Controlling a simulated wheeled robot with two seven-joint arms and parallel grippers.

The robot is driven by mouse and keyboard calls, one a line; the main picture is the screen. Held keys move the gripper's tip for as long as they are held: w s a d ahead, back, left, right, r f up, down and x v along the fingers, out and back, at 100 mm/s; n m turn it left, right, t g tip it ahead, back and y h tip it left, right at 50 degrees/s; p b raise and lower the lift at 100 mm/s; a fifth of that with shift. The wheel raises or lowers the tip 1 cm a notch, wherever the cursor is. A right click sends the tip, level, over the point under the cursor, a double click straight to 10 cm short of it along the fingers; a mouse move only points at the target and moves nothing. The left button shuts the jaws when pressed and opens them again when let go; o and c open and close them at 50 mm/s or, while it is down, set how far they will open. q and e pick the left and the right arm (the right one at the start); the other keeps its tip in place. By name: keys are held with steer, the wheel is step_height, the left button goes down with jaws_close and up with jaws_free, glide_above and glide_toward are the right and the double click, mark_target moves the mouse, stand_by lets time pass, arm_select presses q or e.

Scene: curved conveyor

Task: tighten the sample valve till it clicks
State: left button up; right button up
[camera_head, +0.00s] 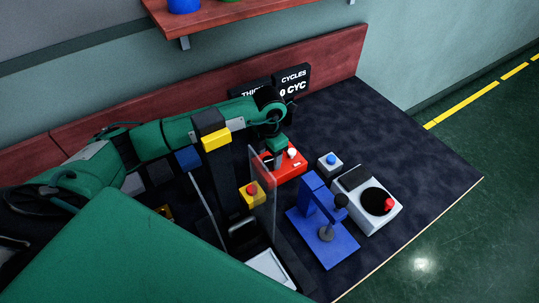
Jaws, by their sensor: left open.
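I cannot tell for certain which part is the sample valve, as no label for it is readable. A red block (288,166) with a white round knob (292,153) lies on the dark bench top, near the display boards. My left arm reaches across from the left, and my left gripper (268,160) points down at the left end of this red block. The gripper is open; its fingers are small and dark, partly hidden by a clear panel (264,200). I cannot tell whether they touch the block. My right gripper is not in view.
A blue press (325,243), a blue-button box (329,162) and a white device with a black disc (382,223) stand right. The bench's right end is clear.

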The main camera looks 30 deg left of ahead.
arm_select(q)
steer(key=shift+f, duration=0.85)
steer(key=c, duration=1)
steer(key=shift+f+b, duration=0.1)
steer(key=shift+b, duration=0.3)
steer(key=m+b, duration=0.3)
steer(key=shift+m+b, duration=0.3)
steer(key=shift+m, duration=0.2)
steer(key=shift+r, duration=0.2)
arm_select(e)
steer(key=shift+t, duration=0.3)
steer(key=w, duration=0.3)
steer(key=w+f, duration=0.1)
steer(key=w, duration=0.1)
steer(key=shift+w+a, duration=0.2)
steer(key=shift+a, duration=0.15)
arm_select(q)
steer(key=o, duration=1)
